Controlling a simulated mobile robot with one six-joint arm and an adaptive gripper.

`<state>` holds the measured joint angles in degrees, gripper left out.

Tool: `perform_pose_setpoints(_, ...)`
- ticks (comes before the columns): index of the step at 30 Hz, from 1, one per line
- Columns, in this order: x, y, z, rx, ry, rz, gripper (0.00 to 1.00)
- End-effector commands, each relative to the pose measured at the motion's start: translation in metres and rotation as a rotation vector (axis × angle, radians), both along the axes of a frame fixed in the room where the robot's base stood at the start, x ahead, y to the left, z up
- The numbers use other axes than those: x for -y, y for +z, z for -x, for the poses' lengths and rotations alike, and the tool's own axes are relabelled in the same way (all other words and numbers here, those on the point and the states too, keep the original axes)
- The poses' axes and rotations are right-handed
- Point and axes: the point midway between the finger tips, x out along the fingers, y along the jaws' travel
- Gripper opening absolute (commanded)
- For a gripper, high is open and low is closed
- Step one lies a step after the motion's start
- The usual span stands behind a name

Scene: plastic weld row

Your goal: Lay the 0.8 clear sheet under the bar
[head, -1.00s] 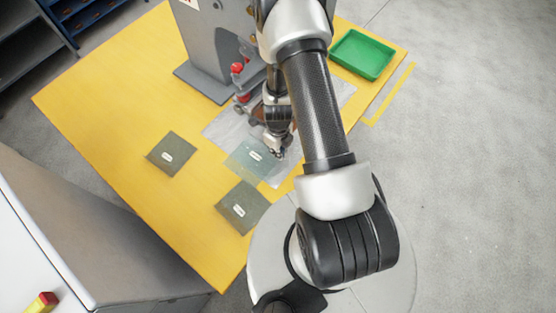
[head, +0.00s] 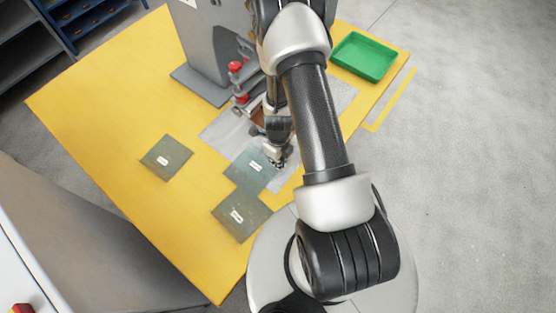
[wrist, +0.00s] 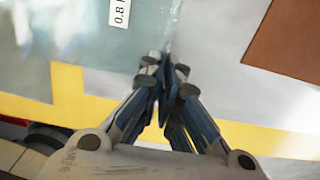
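The clear sheet labelled 0.8 (wrist: 60,45) is bluish and see-through. In the head view the sheet (head: 247,174) lies low over the front of the pale grey mat, close to or overlapping the dark sheet in front of it. My gripper (wrist: 165,72) has its fingers together at the sheet's right edge and appears to pinch it. In the head view my gripper (head: 279,163) is at the sheet's right side. The welder (head: 212,50) stands behind, with red knobs (head: 236,67) on its clamp. My arm hides much of the bar area.
Two dark sheets with white labels lie on the yellow table, one at left (head: 178,152) and one in front (head: 255,218). A green tray (head: 363,57) sits at the back right. A brown flat piece (wrist: 290,45) lies right of my fingers in the wrist view.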

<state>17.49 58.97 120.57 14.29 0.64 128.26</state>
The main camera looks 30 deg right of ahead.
Motion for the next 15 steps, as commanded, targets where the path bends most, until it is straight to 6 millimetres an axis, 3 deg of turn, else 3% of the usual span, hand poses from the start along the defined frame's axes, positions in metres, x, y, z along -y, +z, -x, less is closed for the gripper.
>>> perform_pose_setpoints(10,0.0001,-0.0009,-0.0001,0.0,0.0,0.0,0.23)
perform_pose_setpoints(15,0.0001,-0.0009,-0.0001,0.0,0.0,0.0,0.25)
